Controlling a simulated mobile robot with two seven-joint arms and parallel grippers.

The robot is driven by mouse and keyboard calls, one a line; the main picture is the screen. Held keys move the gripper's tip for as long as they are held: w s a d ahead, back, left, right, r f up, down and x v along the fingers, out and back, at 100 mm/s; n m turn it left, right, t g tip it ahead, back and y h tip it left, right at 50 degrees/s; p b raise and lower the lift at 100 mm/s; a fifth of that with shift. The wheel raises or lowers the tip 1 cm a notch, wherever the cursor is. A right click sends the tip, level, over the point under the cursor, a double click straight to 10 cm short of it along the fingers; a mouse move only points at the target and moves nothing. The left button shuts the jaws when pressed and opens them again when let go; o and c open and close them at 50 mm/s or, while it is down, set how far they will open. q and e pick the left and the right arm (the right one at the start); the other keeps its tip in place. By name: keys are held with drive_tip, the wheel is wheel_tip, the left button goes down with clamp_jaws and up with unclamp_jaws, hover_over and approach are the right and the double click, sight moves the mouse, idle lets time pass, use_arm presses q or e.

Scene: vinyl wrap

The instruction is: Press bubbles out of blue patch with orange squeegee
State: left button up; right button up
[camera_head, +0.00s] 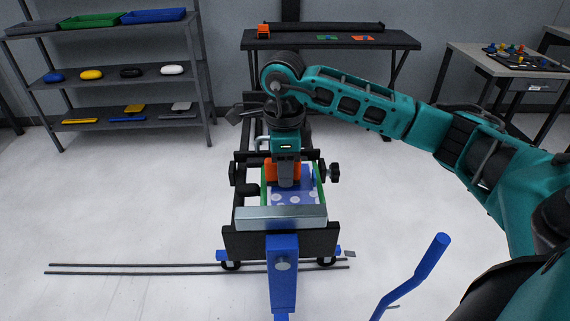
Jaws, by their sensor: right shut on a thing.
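The blue patch (300,197) lies on a green-edged panel in the black cart, with several pale round bubbles on its near part. My right gripper (288,180) points down over the far part of the patch. It is shut on the orange squeegee (271,171), which shows beside and behind the fingers. The fingers and squeegee hide the far part of the patch. I cannot tell whether the squeegee's edge touches the patch. My left gripper is not in view.
A grey metal bar (281,217) crosses the near side of the black cart (240,240), which has a black knob (335,172) at right. Floor rails (130,269) run left. A shelf (120,75), a back table (330,41) and a right table (480,60) stand around.

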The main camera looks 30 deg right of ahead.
sight(286, 201)
drive_tip(key=shift+s, duration=0.15)
drive_tip(key=shift+s+a, duration=0.6)
drive_tip(key=shift+s, duration=0.25)
drive_tip(key=shift+s+a, duration=0.55)
drive_tip(key=shift+s, duration=0.3)
drive_tip(key=shift+s+a, duration=0.1)
drive_tip(key=shift+s, duration=0.05)
drive_tip(key=shift+s+a, duration=0.1)
drive_tip(key=shift+s, duration=0.05)
